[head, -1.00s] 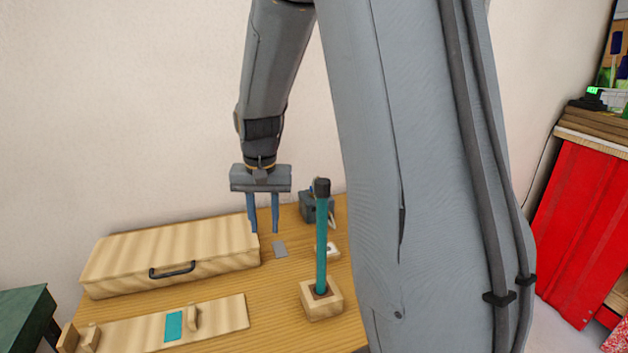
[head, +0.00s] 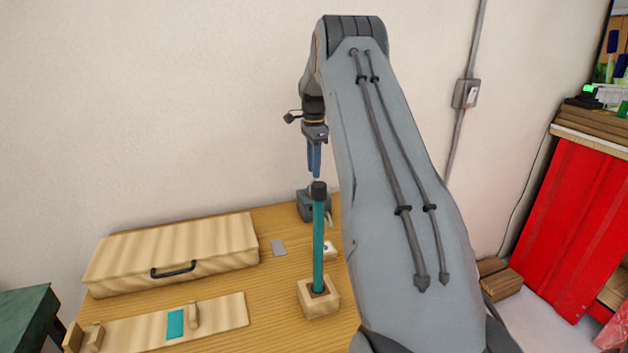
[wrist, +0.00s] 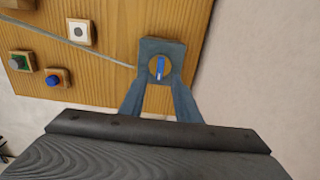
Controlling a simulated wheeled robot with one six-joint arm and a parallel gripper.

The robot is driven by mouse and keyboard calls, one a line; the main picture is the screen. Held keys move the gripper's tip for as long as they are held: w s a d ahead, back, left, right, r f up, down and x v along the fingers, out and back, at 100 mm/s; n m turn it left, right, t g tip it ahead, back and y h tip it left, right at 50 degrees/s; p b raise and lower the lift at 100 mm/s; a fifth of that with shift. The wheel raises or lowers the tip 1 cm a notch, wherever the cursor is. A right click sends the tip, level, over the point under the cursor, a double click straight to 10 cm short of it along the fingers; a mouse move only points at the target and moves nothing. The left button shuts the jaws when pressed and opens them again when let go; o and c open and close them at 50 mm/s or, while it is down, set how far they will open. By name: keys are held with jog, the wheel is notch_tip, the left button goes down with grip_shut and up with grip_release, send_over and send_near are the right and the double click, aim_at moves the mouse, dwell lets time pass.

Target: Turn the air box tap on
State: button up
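The air box tap is a grey box (head: 306,207) at the back edge of the wooden table. In the wrist view the grey box (wrist: 148,47) shows from above, with a round brass-coloured disc and a blue lever (wrist: 161,67) on it. The lever lies along the picture's vertical. My gripper (head: 314,175) points down above the box, apart from it in the head view. In the wrist view its two fingers (wrist: 159,88) are spread, one either side of the lever line, with nothing between them.
A teal rod (head: 318,240) stands upright in a wooden block (head: 319,298), in front of the tap. A wooden case (head: 172,254) lies at left. Small blocks with a white plate (wrist: 81,33), green button (wrist: 19,62) and blue button (wrist: 57,77) show in the wrist view.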

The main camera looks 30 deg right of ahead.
aim_at(304, 201)
notch_tip(304, 201, down, 6)
jog(key=shift+r+p, duration=0.15)
jog(key=shift+p, duration=0.85)
jog(key=shift+c, duration=0.5)
grip_shut()
